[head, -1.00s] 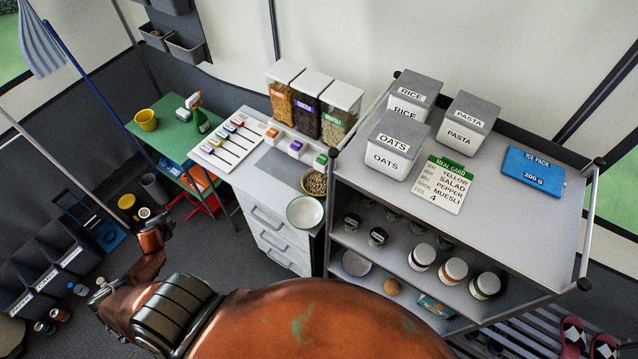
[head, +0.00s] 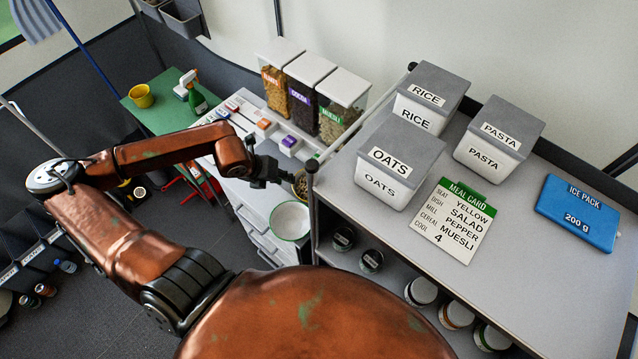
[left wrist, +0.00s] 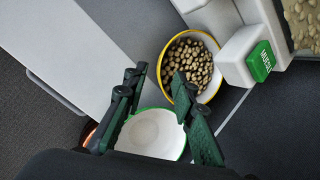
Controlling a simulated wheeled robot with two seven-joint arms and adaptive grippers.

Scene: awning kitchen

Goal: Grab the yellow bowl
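A yellow-rimmed bowl of brown pieces (left wrist: 218,84) stands on the counter in the left wrist view. In the head view the bowl (head: 296,192) is partly hidden behind my left gripper (head: 282,174) and the shelf post. My left gripper is open and empty, and its spread fingers (left wrist: 158,78) show in the left wrist view. A green-rimmed white bowl (left wrist: 150,134) is partly behind the fingers, empty, and close to the yellow-rimmed bowl. My right gripper is not in view.
A yellow pot (head: 140,96) and a green spray bottle (head: 197,99) stand on the green table. Cereal dispensers (head: 305,80) stand behind the bowls. A shelf rack (head: 345,205) with labelled bins and a meal card (head: 454,219) is close on the right.

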